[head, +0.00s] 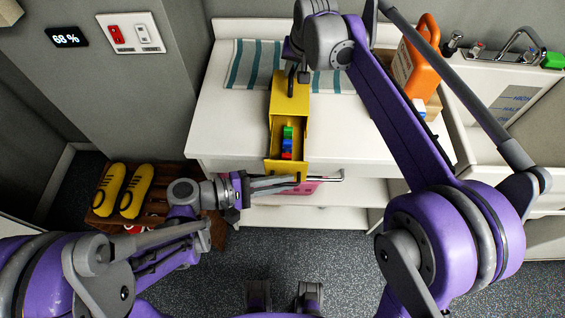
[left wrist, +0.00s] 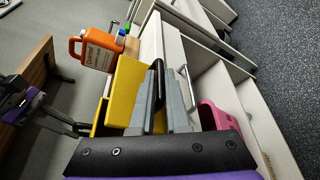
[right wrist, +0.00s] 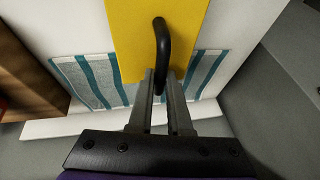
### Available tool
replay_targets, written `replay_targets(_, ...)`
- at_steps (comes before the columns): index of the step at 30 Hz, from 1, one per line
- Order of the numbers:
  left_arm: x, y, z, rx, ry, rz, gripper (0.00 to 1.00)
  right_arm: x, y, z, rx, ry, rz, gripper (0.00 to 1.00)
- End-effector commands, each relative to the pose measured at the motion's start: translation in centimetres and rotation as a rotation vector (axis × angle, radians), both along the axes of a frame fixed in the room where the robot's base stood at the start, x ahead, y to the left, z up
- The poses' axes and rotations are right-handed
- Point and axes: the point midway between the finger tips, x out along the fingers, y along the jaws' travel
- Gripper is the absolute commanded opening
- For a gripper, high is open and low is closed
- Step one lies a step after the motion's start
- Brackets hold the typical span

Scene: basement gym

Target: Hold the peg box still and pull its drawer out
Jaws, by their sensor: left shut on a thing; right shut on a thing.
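The yellow peg box (head: 277,104) stands on the white counter near its front edge. Its yellow drawer (head: 273,167) is open toward me, with green, blue and red pieces (head: 287,143) showing inside. My right gripper (head: 292,75) is shut on the black handle on the box; in the right wrist view the handle (right wrist: 161,50) rises between the fingers. My left gripper (head: 297,181) is at the drawer's front end. In the left wrist view its fingers are shut on a black handle (left wrist: 157,85) beside the yellow drawer front (left wrist: 124,90). The fingers hide part of the handle.
A striped towel (head: 250,64) lies behind the box. An orange jug (head: 420,62) stands at the counter's right, near a sink and tap (head: 520,45). Yellow shoes (head: 122,190) sit on a wooden rack at left. Open shelves lie below the counter.

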Motion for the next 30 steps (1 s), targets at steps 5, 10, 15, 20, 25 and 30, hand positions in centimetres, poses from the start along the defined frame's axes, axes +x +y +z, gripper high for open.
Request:
replay_targets(5, -0.2, 0.0, 0.0, -0.001, 0.001, 0.001, 0.0, 0.0, 0.0, 0.0, 0.0, -0.001, 0.0, 0.0)
replay_targets(10, -0.2, 0.0, 0.0, -0.001, 0.001, 0.001, 0.19, 0.0, 0.0, 0.0, 0.0, -0.001, 0.0, 0.0)
replay_targets(15, -0.2, 0.0, 0.0, -0.001, 0.0, 0.001, 0.25, 0.0, 0.0, 0.0, 0.0, -0.001, 0.0, 0.0)
replay_targets(20, -0.2, 0.0, 0.0, 0.0, 0.0, 0.0, 0.25, 0.0, 0.0, 0.0, 0.001, -0.001, 0.0, 0.0)
replay_targets(25, -0.2, 0.1, 0.0, -0.001, 0.0, 0.001, 0.25, 0.0, 0.0, 0.0, 0.001, 0.0, 0.0, 0.0)
replay_targets(30, -0.6, 1.7, 0.4, 0.001, -0.001, 0.006, 0.25, 0.0, 0.0, 0.0, 0.001, 0.0, 0.0, 0.0)
